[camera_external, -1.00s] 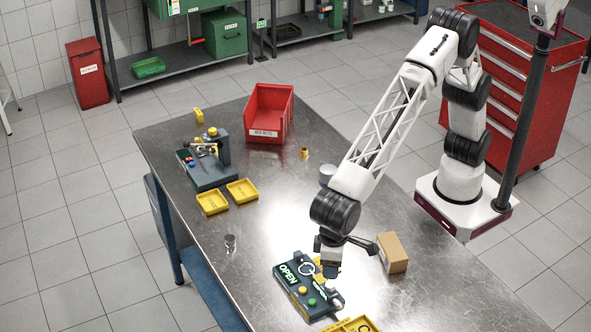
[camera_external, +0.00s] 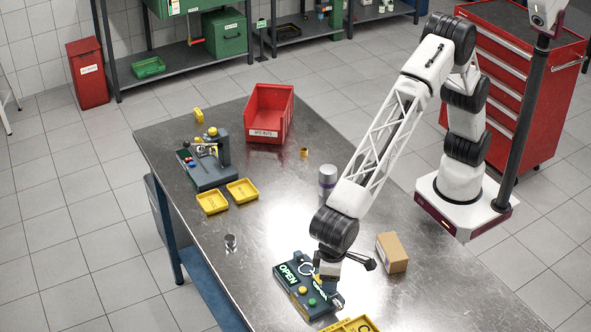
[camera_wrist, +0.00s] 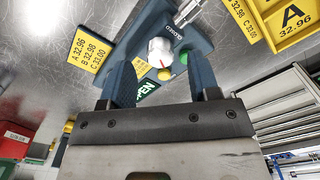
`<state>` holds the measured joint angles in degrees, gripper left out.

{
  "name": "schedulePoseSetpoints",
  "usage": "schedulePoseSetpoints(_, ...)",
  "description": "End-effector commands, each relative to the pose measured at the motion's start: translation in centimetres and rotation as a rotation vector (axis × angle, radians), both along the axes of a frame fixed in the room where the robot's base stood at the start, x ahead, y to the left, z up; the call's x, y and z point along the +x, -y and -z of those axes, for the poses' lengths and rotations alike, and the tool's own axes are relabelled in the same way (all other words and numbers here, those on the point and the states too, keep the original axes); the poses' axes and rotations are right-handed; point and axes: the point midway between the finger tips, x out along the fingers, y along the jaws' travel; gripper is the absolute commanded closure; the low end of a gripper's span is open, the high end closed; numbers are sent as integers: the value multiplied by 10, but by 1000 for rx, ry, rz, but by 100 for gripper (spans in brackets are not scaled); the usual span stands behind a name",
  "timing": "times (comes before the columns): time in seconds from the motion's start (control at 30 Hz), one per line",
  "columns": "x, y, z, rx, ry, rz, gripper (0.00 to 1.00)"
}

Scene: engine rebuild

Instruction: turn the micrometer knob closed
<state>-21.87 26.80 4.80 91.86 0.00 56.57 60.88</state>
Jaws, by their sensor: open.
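The dark micrometer fixture (camera_external: 294,293) lies near the front of the table, with an OPEN label and yellow and green buttons. In the wrist view the fixture (camera_wrist: 197,40) shows a white round knob (camera_wrist: 158,48) with a red mark. A metal cylinder (camera_wrist: 187,12) sticks out of its far end. My gripper (camera_wrist: 161,62) is open, and its two blue fingers stand apart to the left and right of the knob in that view. I cannot tell whether they touch it. In the outside view my gripper (camera_external: 326,284) hides the knob and part of the second label.
A cardboard box (camera_external: 392,253) stands right of my gripper. Yellow trays (camera_external: 352,325) lie at the front edge. A grey cylinder (camera_external: 327,178) stands behind my forearm.

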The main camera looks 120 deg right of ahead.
Motion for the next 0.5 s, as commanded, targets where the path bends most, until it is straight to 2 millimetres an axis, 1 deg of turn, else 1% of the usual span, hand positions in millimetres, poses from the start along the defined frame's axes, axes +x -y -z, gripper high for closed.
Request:
schedulePoseSetpoints(0.03,0,0,6,0,-1,0,44)
schedulePoseSetpoints(0.2,0,0,19,0,0,0,44)
schedulePoseSetpoints(0.33,0,0,23,0,0,0,44)
schedulePoseSetpoints(0.5,0,0,24,0,0,0,44)
